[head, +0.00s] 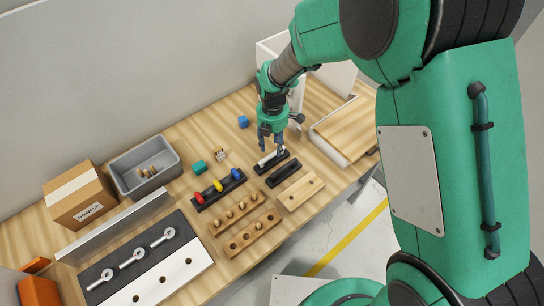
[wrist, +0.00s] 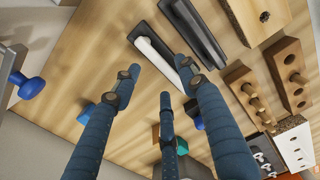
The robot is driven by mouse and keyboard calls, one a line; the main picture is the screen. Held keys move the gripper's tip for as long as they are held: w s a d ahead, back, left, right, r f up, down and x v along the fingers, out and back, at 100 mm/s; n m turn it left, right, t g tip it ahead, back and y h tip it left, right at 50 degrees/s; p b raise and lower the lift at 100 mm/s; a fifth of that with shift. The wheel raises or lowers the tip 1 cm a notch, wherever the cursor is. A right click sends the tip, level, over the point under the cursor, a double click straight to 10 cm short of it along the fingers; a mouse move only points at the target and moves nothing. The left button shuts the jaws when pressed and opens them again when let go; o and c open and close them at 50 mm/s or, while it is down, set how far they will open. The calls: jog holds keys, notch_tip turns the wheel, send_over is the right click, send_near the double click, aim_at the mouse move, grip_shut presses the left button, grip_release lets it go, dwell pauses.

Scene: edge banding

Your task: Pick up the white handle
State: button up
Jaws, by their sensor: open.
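The white handle (head: 267,159) lies along a black holder (head: 285,154) on the wooden workbench. In the wrist view the white handle (wrist: 158,60) lies in its black holder (wrist: 143,33), ahead of my fingers. My gripper (head: 272,145) is above the bench at the white handle, pointing down, and partly hides it in the head view. In the wrist view my gripper (wrist: 161,85) has its three blue fingers spread apart with nothing between them. One fingertip overlaps the handle's near end in that view; I cannot tell whether it touches.
A second black holder (head: 283,173) lies close beside the first. Wooden peg blocks (head: 236,213) and a rack with red, yellow and blue pieces (head: 219,189) are to the left. A blue cube (head: 243,121) and teal cube (head: 200,167) lie behind.

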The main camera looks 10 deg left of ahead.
aim_at(272, 153)
jog(key=shift+f, duration=0.2)
jog(key=shift+f+b, duration=0.35)
jog(key=shift+f, duration=2.2)
jog(key=shift+c, duration=0.5)
grip_shut()
